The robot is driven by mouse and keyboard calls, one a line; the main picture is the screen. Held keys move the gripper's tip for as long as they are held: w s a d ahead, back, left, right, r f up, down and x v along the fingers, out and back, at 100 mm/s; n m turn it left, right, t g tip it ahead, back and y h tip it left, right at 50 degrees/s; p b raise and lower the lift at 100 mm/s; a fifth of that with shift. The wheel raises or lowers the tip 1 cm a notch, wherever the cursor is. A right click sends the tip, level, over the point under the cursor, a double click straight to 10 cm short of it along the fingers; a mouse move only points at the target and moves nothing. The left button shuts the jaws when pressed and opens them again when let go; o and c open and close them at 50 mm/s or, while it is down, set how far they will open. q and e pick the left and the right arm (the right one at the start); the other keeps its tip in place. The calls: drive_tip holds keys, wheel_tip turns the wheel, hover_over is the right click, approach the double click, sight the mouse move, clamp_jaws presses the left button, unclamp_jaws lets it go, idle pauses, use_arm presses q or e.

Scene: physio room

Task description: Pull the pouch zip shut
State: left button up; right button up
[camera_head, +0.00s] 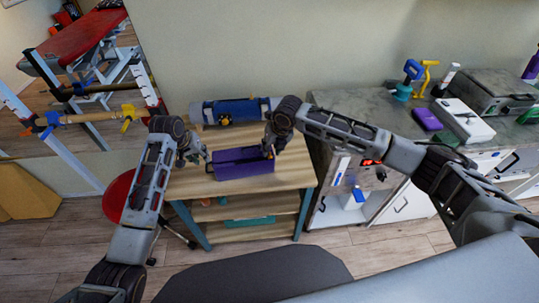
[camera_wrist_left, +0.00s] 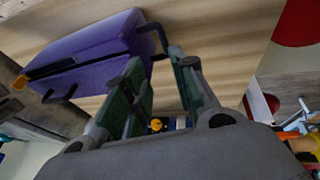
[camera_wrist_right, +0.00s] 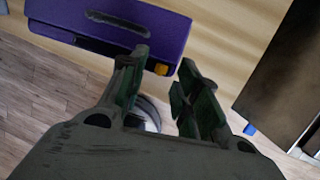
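The purple pouch (camera_head: 245,170) lies on the wooden table, with a dark zip line along it. Its orange zip pull sits at its right end in the head view, and shows in the left wrist view (camera_wrist_left: 18,83) and right wrist view (camera_wrist_right: 161,69). A black loop (camera_wrist_left: 152,30) sticks out at the opposite end. My left gripper (camera_head: 205,158) is open at that loop, with the loop close to its fingertips. My right gripper (camera_head: 270,150) is open and the pull shows between its fingertips; I see no grip on it. How far the zip is open is unclear.
A blue roll (camera_head: 235,110) lies along the back of the wooden table (camera_head: 290,177). A grey counter (camera_head: 365,101) at the right holds a purple block (camera_head: 427,119), a white box (camera_head: 464,122) and tools. A red stool (camera_head: 118,196) stands at the left. The table front is clear.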

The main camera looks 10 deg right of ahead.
sight(271, 159)
drive_tip(key=shift+f, duration=1.5)
drive_tip(key=shift+f, duration=0.1)
drive_tip(key=shift+c, duration=0.5)
clamp_jaws()
use_arm(q)
drive_tip(key=shift+f, duration=0.45)
